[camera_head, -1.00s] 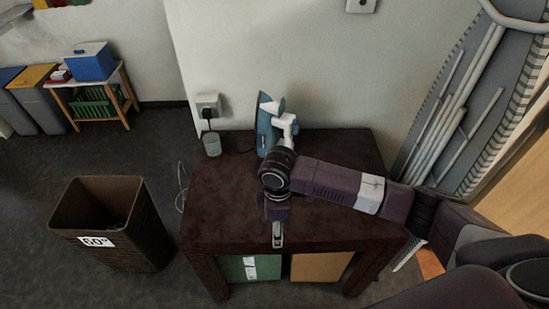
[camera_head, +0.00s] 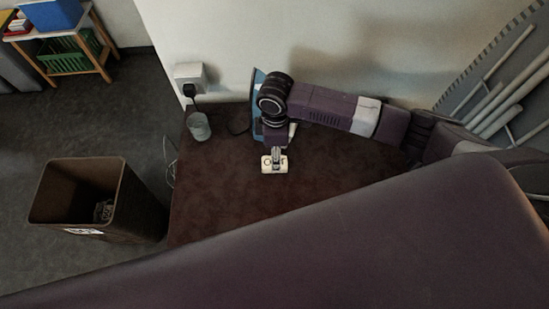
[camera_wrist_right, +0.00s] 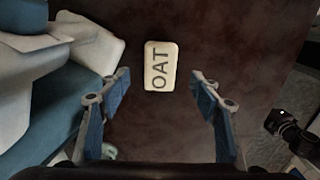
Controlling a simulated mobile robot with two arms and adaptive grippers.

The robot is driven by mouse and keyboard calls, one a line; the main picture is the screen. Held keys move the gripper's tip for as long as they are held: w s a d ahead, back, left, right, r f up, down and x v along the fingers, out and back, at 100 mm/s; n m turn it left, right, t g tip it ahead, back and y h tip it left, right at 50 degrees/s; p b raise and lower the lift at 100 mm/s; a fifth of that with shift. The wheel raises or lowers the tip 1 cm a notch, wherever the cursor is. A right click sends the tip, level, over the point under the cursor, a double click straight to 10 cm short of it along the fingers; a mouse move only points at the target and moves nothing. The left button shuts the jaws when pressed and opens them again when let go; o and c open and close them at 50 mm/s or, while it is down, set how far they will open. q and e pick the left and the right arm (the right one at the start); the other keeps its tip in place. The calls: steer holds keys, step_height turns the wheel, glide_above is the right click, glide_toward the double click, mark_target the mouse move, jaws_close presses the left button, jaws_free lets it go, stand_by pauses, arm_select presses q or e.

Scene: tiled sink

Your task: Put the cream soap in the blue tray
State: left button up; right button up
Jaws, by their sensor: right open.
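The cream soap (camera_head: 267,166), a pale block marked OAT, lies on the dark brown table. It also shows in the wrist view (camera_wrist_right: 160,66), lying flat. My right gripper (camera_head: 276,160) is over the soap in the head view. In the wrist view my right gripper (camera_wrist_right: 160,88) is open, with its fingers apart to either side of the soap's lower end and nothing held. I cannot make out a blue tray in these frames. My left gripper is not in view.
A blue and white iron (camera_head: 257,90) stands close behind my right gripper; it fills the left of the wrist view (camera_wrist_right: 45,85). A glass (camera_head: 198,127) stands at the table's back left. A brown bin (camera_head: 95,200) is left of the table. My own body hides the table's front.

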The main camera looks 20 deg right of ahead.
steer(key=shift+s+f, duration=0.1)
steer(key=shift+f, duration=0.3)
step_height(320, 180, down, 4)
steer(key=shift+f+p, duration=0.1)
steer(key=shift+p, duration=0.45)
steer(key=shift+a+f, duration=0.1)
steer(key=shift+f, duration=0.1)
steer(key=shift+c, duration=0.8)
steer(key=c, duration=1.3)
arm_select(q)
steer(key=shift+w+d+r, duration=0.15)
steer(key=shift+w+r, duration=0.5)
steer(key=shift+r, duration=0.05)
arm_select(e)
steer(key=shift+r, duration=0.1)
arm_select(q)
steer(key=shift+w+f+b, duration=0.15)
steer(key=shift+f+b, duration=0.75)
steer(key=shift+b, duration=0.05)
arm_select(e)
step_height(320, 180, up, 20)
